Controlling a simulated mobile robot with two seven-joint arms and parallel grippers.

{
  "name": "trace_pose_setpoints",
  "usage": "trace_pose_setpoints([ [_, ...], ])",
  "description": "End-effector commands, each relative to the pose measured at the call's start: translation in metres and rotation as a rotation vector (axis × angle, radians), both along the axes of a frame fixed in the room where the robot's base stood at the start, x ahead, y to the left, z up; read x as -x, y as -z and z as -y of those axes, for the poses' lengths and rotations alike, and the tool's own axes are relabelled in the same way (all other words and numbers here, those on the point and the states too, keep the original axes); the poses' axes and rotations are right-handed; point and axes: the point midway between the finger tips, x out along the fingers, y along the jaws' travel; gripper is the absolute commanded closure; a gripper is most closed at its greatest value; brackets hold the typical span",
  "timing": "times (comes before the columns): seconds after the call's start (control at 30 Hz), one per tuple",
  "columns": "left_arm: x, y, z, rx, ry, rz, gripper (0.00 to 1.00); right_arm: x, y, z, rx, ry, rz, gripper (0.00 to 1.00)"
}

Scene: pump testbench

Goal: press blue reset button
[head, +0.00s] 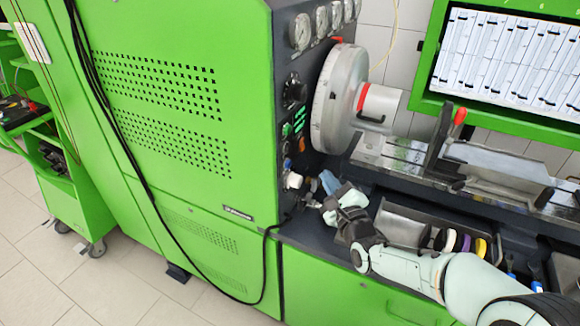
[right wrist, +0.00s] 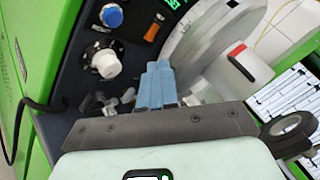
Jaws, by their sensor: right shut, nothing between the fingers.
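The blue button (right wrist: 111,15) sits on the dark control panel, above a larger white knob (right wrist: 105,63) in the right wrist view. In the head view the button is very small, above the white knob (head: 293,180). My right gripper (head: 328,181) is in front of the panel's lower part, to the right of the white knob. Its light blue fingers (right wrist: 156,80) are shut together and empty, below and to the right of the blue button. They appear apart from the button. My left gripper is not in view.
An orange switch (right wrist: 152,32) is right of the button. The large grey disc (head: 335,98) juts out to the right of the panel. A metal rail with a clamp (head: 440,150) and a tray (head: 400,225) lie right. A black cable (head: 140,180) hangs across the green cabinet.

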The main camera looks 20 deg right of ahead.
Motion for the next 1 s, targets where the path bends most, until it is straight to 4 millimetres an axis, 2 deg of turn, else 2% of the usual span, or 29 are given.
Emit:
trace_pose_setpoints([
  [0.2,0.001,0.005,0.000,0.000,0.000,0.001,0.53,-0.025,0.001,-0.022,-0.006,-0.004,0.001,1.00],
  [0.43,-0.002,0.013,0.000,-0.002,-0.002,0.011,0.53,-0.043,0.002,-0.038,-0.003,-0.002,0.001,1.00],
  [1.0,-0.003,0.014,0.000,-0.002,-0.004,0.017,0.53,-0.049,0.000,-0.043,-0.001,-0.002,-0.001,1.00],
])
